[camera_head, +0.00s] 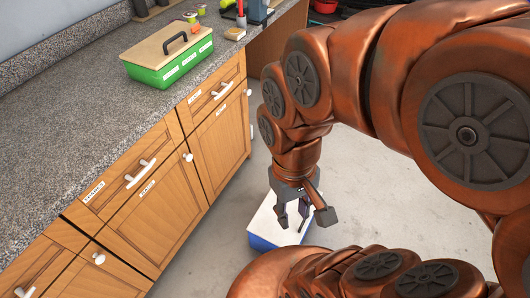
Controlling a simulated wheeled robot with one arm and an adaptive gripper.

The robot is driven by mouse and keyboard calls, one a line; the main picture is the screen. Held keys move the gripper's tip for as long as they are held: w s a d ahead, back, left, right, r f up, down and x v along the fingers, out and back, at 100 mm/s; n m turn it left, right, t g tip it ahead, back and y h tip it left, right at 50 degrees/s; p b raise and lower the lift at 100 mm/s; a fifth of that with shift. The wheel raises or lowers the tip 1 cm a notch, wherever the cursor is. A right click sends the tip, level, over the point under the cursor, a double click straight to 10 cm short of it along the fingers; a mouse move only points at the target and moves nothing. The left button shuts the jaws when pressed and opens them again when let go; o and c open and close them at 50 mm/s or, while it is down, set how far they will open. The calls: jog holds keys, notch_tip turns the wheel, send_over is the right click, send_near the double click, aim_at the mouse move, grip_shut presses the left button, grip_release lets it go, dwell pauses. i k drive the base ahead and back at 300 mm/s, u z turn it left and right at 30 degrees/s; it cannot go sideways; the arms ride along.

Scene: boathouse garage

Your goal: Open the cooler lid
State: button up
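The cooler (262,226) is a box with a white lid and a blue body, on the concrete floor beside the cabinets. Its lid looks closed. My gripper (303,212) points down over the lid, with its dark fingers spread apart and nothing seen between them. I cannot tell whether the fingertips touch the lid.
Wooden cabinets (160,190) with white knobs and handles stand to the left under a grey speckled countertop (70,125). A green box (170,62) with a tan top and black handle sits on it. Open floor (210,245) lies between cabinets and cooler.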

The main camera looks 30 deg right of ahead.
aim_at(264, 224)
jog(key=z, duration=0.9)
jog(key=k, duration=0.9)
jog(key=u, duration=0.9)
jog(key=i, duration=0.5)
